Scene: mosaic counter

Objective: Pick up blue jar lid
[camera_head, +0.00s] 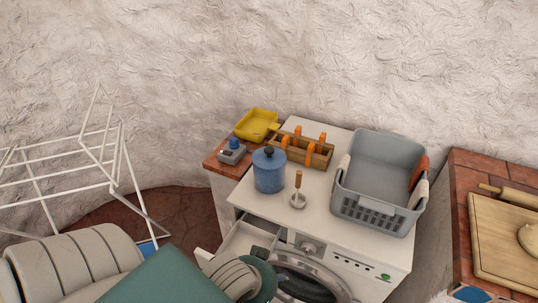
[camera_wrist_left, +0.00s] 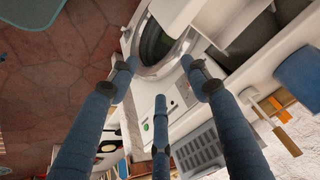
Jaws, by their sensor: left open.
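The blue jar (camera_head: 270,175) stands upright on the white washing machine top, left of its middle. In the left wrist view the jar (camera_wrist_left: 299,75) shows at the right edge; I cannot make out the lid there. My left gripper (camera_wrist_left: 158,78) has its three blue-grey fingers spread, with nothing between them. It is in front of the washing machine, apart from the jar. In the head view my left arm comes in from the lower left and its fingertips are not clear. My right gripper is not in view.
A wooden-handled tool (camera_head: 298,192) stands just right of the jar, and a wooden caddy (camera_head: 306,151) behind it. A grey basket (camera_head: 372,210) fills the right side. A drawer (camera_head: 247,239) is pulled out at the front left. A white drying rack (camera_head: 110,160) stands left.

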